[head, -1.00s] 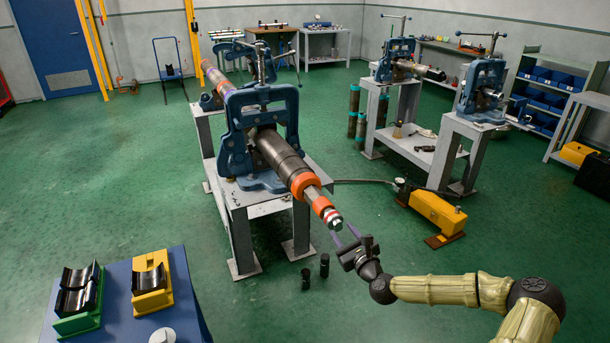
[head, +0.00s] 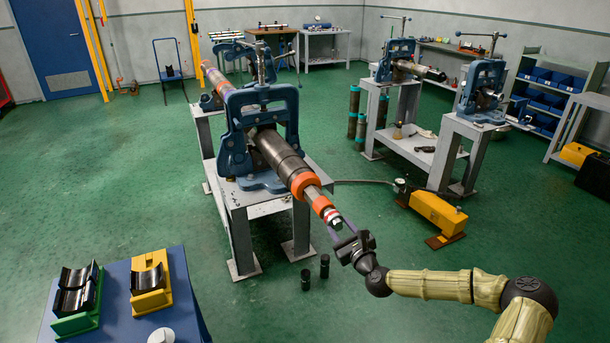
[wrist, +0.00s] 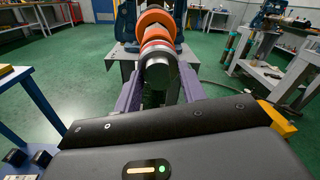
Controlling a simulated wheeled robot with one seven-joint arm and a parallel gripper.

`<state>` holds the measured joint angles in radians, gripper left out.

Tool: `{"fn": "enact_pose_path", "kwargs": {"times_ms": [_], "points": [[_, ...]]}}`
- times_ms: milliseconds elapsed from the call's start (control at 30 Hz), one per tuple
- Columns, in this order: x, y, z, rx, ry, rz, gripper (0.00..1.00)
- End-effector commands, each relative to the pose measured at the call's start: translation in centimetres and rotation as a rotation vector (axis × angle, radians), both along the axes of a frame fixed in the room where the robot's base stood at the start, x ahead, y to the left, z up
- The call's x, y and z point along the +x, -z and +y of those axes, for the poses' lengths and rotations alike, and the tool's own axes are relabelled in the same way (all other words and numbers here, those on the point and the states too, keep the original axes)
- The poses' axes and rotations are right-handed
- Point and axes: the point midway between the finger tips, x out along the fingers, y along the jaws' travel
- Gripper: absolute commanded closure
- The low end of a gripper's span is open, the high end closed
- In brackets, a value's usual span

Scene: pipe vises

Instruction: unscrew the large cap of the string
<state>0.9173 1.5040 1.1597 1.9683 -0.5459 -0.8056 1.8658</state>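The pipe string (head: 280,157) is clamped in a blue pipe vise (head: 236,127) on a grey stand. Its near end carries orange rings (head: 305,183) and, at the tip, a silver and red-white end piece (head: 333,218), which looks like the cap. My gripper (head: 342,231) is open at this end. In the wrist view the grey round end (wrist: 158,70) lies between the far parts of the two purple fingers (wrist: 160,92), with a gap visible on either side nearer the palm. Whether the fingers touch the end piece I cannot tell.
A blue table (head: 182,292) with a green cradle (head: 78,300) and a yellow cradle (head: 150,284) stands at lower left. Two small black cylinders (head: 324,266) stand on the floor below my gripper. A yellow pump unit (head: 438,213) lies to the right.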

Motion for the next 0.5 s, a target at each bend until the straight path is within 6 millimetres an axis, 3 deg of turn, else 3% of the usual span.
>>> {"fn": "enact_pose_path", "kwargs": {"times_ms": [33,200,500], "points": [[0.00,-0.01,0.00,0.000,0.000,0.000,0.69],[0.01,-0.02,-0.02,-0.001,0.001,-0.001,1.00],[0.04,0.07,-0.08,-0.067,0.002,-0.029,1.00]]}}
